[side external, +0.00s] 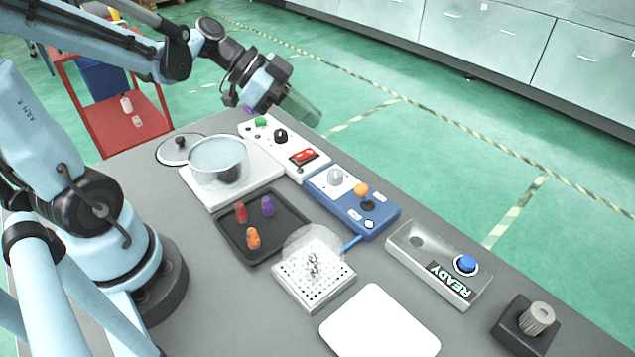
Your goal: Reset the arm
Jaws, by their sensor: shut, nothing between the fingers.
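My gripper (302,108) is at the top middle of the side external view. It is shut and empty, raised above the far end of the table near the white control panel (262,138). Its fingertips look greenish and blurred against the floor. My arm reaches across from the left, bent at the elbow, and touches none of the objects as far as I can see.
The grey table (215,310) holds a clear pot (218,158), a lid (180,149), a black tray (268,246) with three pegs, a perforated white box (313,282), a blue panel (336,205), a READY box (420,262), a knob box (526,325) and a white plate (380,332).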

